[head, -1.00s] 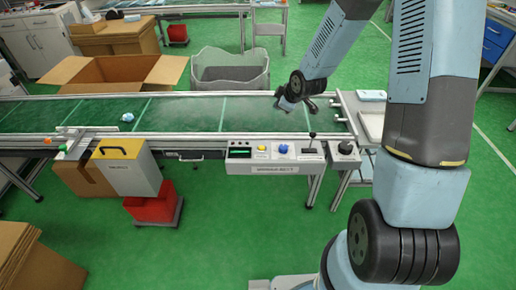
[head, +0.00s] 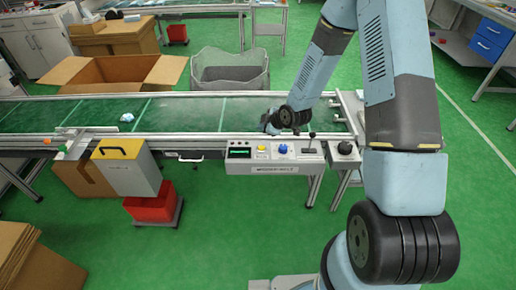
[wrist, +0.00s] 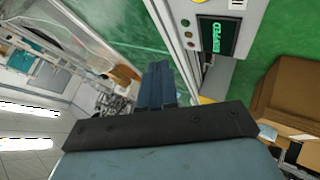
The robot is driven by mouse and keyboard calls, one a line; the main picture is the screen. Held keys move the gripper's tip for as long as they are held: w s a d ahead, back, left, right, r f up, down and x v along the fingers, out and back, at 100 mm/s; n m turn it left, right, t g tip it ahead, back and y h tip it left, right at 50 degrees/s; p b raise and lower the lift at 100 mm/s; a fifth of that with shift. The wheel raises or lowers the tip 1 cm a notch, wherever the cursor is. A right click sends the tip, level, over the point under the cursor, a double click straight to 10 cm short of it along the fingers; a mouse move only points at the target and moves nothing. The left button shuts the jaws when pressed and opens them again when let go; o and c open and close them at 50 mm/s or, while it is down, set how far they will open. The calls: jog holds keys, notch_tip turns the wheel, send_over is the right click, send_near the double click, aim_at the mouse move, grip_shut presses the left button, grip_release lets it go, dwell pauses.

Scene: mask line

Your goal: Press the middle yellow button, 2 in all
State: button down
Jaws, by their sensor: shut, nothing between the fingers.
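The control panel (head: 275,166) is fixed to the near side of the conveyor. A yellow button (head: 261,148) sits on its top, between a small green display (head: 239,152) and a blue knob (head: 283,148). My gripper (head: 269,126) is above the conveyor's near edge, just behind and above the yellow button, apart from it. In the wrist view my gripper (wrist: 157,82) is shut and empty. The display (wrist: 215,38) shows at the upper right there; I cannot make out the yellow button for certain in that view.
The conveyor belt (head: 180,112) carries a small pale item (head: 127,117) at left.

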aim_at(263, 149)
jog(key=shift+f, duration=4.3)
jog(key=shift+f, duration=0.75)
jog(key=shift+r, duration=3.35)
